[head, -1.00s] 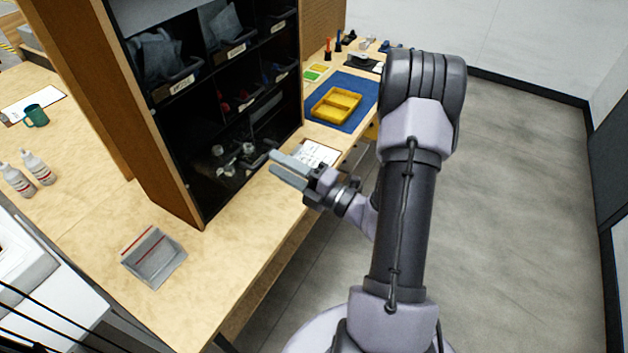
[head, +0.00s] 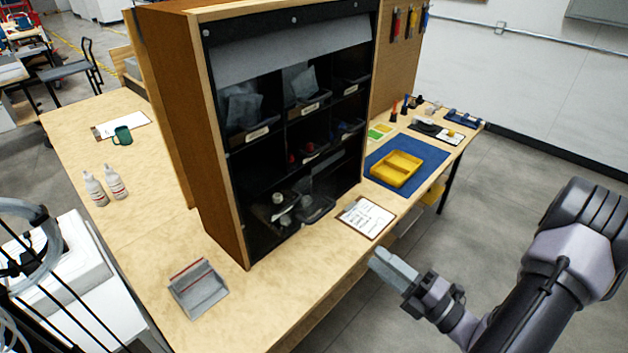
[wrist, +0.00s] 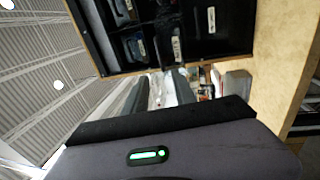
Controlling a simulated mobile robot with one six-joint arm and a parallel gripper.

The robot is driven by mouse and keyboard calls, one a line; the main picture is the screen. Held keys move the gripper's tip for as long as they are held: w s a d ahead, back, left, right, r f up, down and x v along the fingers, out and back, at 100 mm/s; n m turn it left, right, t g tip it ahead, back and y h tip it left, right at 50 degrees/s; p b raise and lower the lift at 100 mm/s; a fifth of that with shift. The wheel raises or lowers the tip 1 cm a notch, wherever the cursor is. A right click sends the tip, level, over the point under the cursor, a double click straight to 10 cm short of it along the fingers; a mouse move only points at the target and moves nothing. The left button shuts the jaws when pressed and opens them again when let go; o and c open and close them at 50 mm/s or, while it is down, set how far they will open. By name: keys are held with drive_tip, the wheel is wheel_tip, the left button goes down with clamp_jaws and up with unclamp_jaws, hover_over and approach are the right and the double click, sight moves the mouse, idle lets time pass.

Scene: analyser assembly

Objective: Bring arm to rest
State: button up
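My gripper (head: 392,268) hangs in the air off the front edge of the workbench (head: 222,335), to the right of the clipboard and below it in the head view. Its pale grey fingers point left toward the bench. In the wrist view the two fingers (wrist: 158,92) stand a little apart, with nothing seen held between them. My dark and pale lilac arm reaches in from the lower right of the head view, over the floor.
A black cubby shelf in a brown cabinet (head: 212,150) stands on the bench. Grey floor (head: 500,210) is clear on the right.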

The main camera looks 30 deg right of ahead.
drive_tip(key=s+a+r+n+g+y+b, duration=0.2)
drive_tip(key=a+n+g, duration=0.8)
drive_tip(key=n, duration=0.4)
drive_tip(key=s+a+r+n+g+y+b, duration=0.1)
drive_tip(key=s+a+r+n+g, duration=0.15)
drive_tip(key=a+n+g, duration=0.85)
drive_tip(key=a+r+n+t+h, duration=0.1)
drive_tip(key=n+t+h, duration=0.1)
drive_tip(key=n, duration=0.5)
drive_tip(key=s+r+n+t+h+b, duration=0.1)
drive_tip(key=r+n+t+h, duration=0.1)
drive_tip(key=n, duration=0.5)
drive_tip(key=a+r+n+t+h, duration=0.1)
drive_tip(key=r+n+t+h, duration=0.1)
drive_tip(key=n, duration=0.4)
drive_tip(key=shift+s+a+n+t+h+b, duration=0.15)
drive_tip(key=shift+a+n+t+h+b, duration=0.05)
drive_tip(key=shift+t+h, duration=0.3)
drive_tip(key=shift+s+a+n+t+h+b, duration=0.15)
drive_tip(key=shift+n+t+h+b, duration=0.05)
drive_tip(key=shift+t+h, duration=0.25)
